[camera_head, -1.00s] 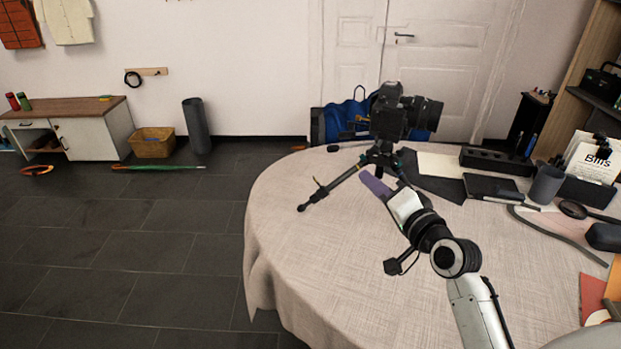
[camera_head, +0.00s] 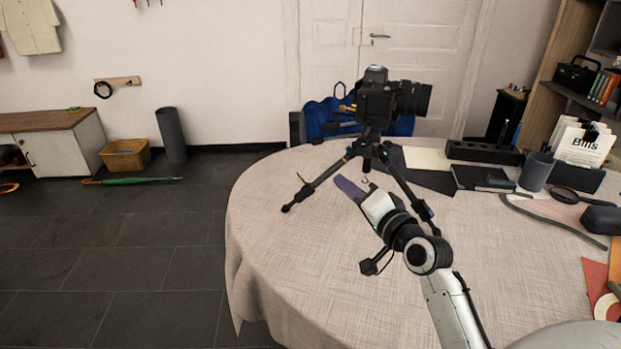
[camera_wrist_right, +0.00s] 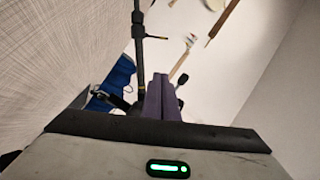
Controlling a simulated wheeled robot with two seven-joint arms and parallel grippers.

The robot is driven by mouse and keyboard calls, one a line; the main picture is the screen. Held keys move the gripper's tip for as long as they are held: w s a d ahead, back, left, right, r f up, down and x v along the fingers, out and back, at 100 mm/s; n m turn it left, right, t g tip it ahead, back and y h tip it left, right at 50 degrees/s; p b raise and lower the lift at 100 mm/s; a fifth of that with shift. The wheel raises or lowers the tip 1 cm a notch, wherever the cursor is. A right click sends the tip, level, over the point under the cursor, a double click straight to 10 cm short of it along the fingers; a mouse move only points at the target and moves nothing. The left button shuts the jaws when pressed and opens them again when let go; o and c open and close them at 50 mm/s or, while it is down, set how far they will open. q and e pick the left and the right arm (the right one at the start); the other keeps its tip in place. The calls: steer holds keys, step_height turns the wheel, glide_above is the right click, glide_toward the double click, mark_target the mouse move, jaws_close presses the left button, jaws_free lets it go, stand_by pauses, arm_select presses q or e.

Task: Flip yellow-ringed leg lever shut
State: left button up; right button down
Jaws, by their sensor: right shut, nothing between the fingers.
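A black tripod (camera_head: 366,150) with a camera (camera_head: 385,100) on top stands on the round table. Its left leg (camera_head: 318,183) slopes down to the left, with a small thin lever (camera_head: 300,178) sticking out from it. In the right wrist view the leg (camera_wrist_right: 138,60) runs up the picture, and the lever (camera_wrist_right: 155,37) juts out sideways, away from the leg. My right gripper (camera_head: 342,182) has purple fingers, shut and empty, right of this leg; the fingers (camera_wrist_right: 158,95) appear apart from the lever. My left gripper is out of view.
Another tripod leg (camera_head: 408,190) slopes down right, close to my right gripper. A black notebook (camera_head: 483,178), a grey cup (camera_head: 536,171) and an organiser (camera_head: 484,152) are at the right. The table's front left (camera_head: 290,265) is clear.

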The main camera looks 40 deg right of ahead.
mark_target(302, 180)
steer(key=w+a+f, duration=0.2)
steer(key=w, duration=0.8)
steer(key=shift+f, duration=0.3)
steer(key=shift+a, duration=0.15)
